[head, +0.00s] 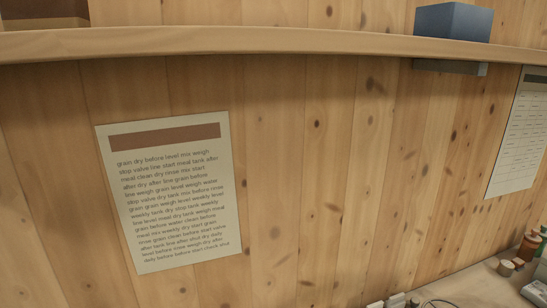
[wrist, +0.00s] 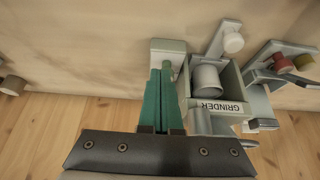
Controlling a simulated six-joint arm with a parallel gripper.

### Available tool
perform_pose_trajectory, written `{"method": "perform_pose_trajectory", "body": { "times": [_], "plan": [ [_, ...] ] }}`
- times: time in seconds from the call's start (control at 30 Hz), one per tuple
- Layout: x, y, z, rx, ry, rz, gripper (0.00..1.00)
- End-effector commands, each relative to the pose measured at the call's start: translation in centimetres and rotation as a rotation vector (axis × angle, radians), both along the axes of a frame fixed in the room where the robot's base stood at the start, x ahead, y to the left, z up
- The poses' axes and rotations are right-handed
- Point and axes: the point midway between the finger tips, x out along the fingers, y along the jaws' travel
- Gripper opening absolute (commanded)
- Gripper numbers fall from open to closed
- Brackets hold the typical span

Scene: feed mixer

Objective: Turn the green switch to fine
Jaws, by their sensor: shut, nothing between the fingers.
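My gripper (wrist: 161,72) shows in the wrist view as two long teal fingers side by side, shut with nothing between them. Its tips are in front of a pale grey-green block (wrist: 168,50); whether they touch it I cannot tell. Just right of the fingers is a grey box labelled GRINDER (wrist: 220,106), the label upside down in this view. A grey cylinder (wrist: 207,79) sits in the box. I cannot make out a green switch or a "fine" mark in either view. My gripper is not in the head view.
The head view shows a wooden wall with a printed sheet (head: 180,190), a shelf (head: 270,40) with a blue box (head: 452,22), and small items at lower right.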

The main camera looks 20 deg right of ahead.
Motion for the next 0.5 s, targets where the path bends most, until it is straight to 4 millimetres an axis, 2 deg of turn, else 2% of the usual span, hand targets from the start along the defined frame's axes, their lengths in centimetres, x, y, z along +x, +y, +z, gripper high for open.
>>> {"method": "perform_pose_trajectory", "body": {
  "times": [0.1, 0.23, 0.5],
  "plan": [
    [0.0, 0.0, 2.1, -0.002, 0.0, -0.001, 0.0],
    [0.0, 0.0, 3.9, 0.0, 0.0, -0.001, 0.0],
    [-0.1, 0.0, 4.5, 0.002, 0.001, -0.001, 0.0]
  ]
}}
